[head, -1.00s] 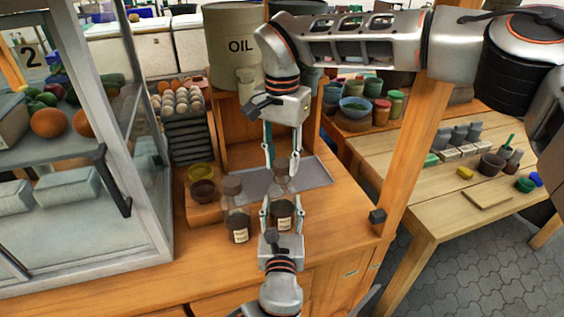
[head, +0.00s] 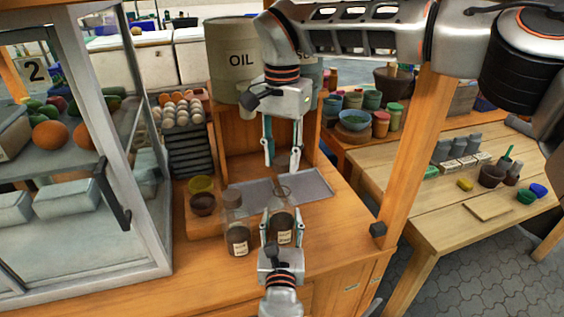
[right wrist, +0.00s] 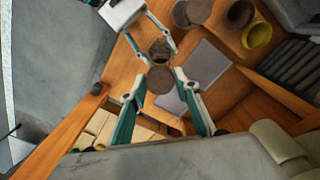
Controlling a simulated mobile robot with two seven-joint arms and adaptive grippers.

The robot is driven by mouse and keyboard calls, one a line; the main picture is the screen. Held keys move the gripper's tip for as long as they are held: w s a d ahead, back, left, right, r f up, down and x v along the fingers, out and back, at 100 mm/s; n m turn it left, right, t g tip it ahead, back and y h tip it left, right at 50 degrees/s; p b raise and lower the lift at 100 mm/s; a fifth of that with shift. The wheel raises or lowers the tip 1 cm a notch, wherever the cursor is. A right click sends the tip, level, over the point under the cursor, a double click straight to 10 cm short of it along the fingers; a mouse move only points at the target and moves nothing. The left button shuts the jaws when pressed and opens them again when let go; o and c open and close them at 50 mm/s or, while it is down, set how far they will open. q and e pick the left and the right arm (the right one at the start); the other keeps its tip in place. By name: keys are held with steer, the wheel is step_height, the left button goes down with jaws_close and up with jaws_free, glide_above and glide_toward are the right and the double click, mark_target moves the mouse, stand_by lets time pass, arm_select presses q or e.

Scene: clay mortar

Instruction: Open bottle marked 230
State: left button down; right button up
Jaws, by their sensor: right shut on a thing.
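A brown glass bottle (head: 283,230) with a pale label stands on the wooden counter; its number is too small to read. Its mouth looks open in the right wrist view (right wrist: 158,50). My left gripper (head: 281,216) has its fingers on both sides of the bottle; whether they touch it is unclear. My right gripper (head: 283,167) is above the bottle, fingers down. A round brown lid (right wrist: 160,80) sits between its fingertips in the right wrist view, apart from the bottle. A second bottle (head: 236,238) with a brown cap stands close on the left.
A grey mat (head: 315,184) lies behind the bottles. A yellow bowl (head: 200,184) and a brown bowl (head: 203,204) stand left of it. A glass case (head: 145,200) bounds the left side, a wooden post (head: 412,150) the right. The counter right of the bottle is clear.

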arm_select(q)
steer(key=c, duration=1)
jaws_free()
